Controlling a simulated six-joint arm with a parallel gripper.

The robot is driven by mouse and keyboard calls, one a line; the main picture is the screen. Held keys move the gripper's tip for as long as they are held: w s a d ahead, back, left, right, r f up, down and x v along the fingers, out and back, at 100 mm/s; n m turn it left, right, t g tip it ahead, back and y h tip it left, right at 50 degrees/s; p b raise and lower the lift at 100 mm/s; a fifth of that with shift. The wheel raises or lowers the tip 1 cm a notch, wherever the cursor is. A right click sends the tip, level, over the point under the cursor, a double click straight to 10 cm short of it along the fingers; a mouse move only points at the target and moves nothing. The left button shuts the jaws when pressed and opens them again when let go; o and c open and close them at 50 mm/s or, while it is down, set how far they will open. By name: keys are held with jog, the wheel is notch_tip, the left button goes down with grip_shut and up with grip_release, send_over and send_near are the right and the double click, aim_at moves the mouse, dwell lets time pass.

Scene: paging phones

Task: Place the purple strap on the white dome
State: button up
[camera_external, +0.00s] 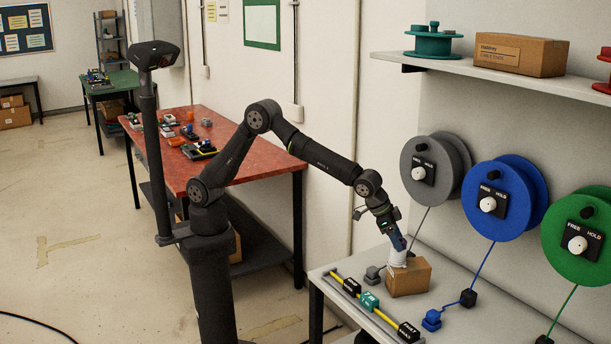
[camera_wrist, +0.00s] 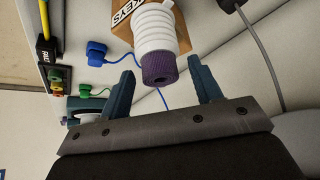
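A short purple cylinder with a hole in its end (camera_wrist: 160,69), possibly the purple strap, sits at the near end of a white ribbed piece (camera_wrist: 156,28). I cannot tell whether this white piece is the white dome. In the external view the white piece (camera_external: 397,258) is at the top of a cardboard box, just below my gripper (camera_external: 398,242). In the wrist view my gripper (camera_wrist: 161,78) is open. Its two blue fingers are on either side of the purple end, with visible gaps. The purple part cannot be made out in the external view.
The cardboard box (camera_external: 410,279) stands on a pale bench (camera_external: 461,290). A yellow rod with labelled blocks (camera_external: 369,301) lies at its left. Grey (camera_external: 431,188), blue (camera_external: 479,213) and green (camera_external: 564,255) reels with white knobs hang behind, their cords running down to the bench.

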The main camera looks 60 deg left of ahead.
aim_at(404, 240)
jog(key=shift+r, duration=0.2)
jog(key=v, duration=1.2)
jog(key=shift+f, duration=0.1)
jog(key=x, duration=1.2)
jog(key=shift+r, duration=1.55)
